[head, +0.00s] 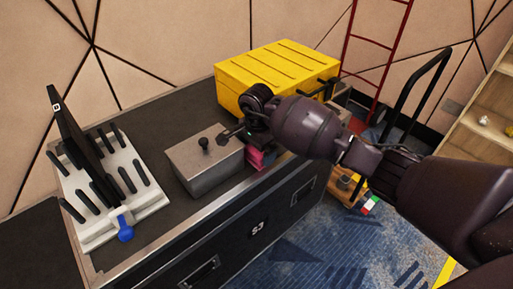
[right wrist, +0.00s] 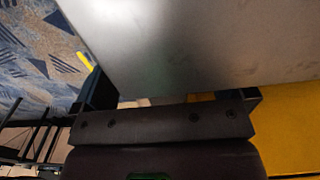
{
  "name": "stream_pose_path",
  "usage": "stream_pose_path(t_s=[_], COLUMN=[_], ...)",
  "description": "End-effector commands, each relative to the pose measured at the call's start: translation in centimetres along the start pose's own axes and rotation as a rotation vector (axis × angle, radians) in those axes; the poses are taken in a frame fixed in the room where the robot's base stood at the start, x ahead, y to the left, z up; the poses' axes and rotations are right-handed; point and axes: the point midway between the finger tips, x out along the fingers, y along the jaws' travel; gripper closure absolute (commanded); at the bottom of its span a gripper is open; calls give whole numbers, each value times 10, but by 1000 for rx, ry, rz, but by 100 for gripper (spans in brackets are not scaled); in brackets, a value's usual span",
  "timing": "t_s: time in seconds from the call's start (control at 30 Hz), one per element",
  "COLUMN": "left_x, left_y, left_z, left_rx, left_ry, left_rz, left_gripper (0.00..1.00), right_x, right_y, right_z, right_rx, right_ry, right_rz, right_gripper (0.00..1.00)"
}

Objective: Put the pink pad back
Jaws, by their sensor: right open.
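The pink pad (head: 256,158) shows as a small pink patch on the dark case top, beside the grey metal box (head: 206,165). My right gripper and wrist hide most of it. My right gripper (head: 240,132) is open, above the pad and close to the right end of the grey box. In the right wrist view my fingers (right wrist: 172,97) stand apart, with the grey box's smooth face (right wrist: 190,45) filling the space in front of them. I cannot make out the pad clearly there. My left gripper is not in view.
A yellow case (head: 276,72) stands behind my right gripper. A white rack (head: 110,190) with black pegs, a dark panel and a blue-handled item (head: 124,228) is at the left. The case top between rack and grey box is clear. A red ladder (head: 375,45) stands behind.

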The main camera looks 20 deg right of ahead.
Motion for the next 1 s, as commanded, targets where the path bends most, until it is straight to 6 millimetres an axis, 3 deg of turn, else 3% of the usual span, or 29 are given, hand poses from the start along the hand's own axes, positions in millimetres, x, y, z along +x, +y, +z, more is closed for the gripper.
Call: stream_pose_path(t_s=[0.23,0.47,0.7,1.0], left_x=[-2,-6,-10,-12], left_y=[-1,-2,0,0], left_z=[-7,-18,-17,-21], left_rx=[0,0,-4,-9], left_ry=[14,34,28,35], left_rz=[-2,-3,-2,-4], left_gripper=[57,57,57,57], right_x=[-16,-61,-102,-123], right_y=[-1,-1,0,0], right_z=[-1,-1,-1,0], right_rx=[0,-1,0,0], right_ry=[3,5,3,0], right_rz=[-4,-9,-4,0], right_gripper=[0,0,0,0])
